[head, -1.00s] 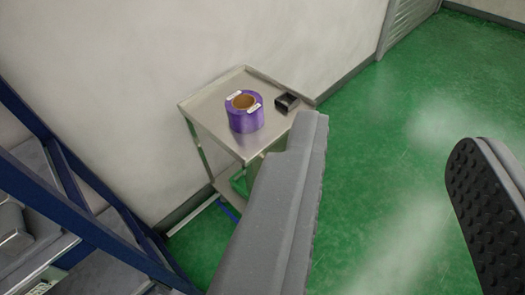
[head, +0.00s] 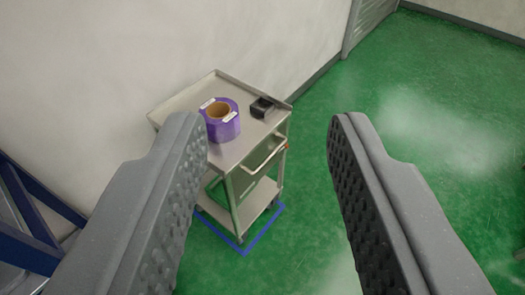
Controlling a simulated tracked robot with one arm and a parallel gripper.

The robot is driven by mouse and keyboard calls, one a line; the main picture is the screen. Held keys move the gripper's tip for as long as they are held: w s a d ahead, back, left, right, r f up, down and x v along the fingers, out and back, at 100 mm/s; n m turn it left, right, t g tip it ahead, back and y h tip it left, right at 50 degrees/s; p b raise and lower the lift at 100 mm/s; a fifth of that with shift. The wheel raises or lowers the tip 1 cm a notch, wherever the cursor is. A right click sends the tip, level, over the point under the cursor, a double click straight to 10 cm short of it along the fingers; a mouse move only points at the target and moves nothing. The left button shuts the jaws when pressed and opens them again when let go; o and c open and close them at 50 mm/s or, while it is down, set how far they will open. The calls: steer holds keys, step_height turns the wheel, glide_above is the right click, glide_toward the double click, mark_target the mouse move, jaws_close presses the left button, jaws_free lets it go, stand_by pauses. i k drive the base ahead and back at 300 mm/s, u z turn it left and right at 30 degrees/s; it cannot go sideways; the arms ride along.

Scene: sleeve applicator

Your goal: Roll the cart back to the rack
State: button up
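The cart (head: 183,98) is a small metal trolley with a top tray, a lower shelf (head: 262,199) and a bar handle (head: 265,157) on the side facing right. It stands against the white wall, over a blue outline (head: 262,232) on the green floor. A purple roll (head: 222,130) with a brown core and a small black box (head: 262,107) rest on its top tray. My gripper (head: 265,130) is open, with nothing between its fingers. The left finger covers part of the cart's left side. The right finger is over bare floor, right of the cart.
A rack (head: 36,215) with blue posts stands at the left edge, beside the wall. A grey shutter or door (head: 368,22) is at the top. The green floor (head: 440,130) to the right is clear.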

mark_target(244, 162)
steer(key=i, duration=0.85)
steer(key=z, duration=0.05)
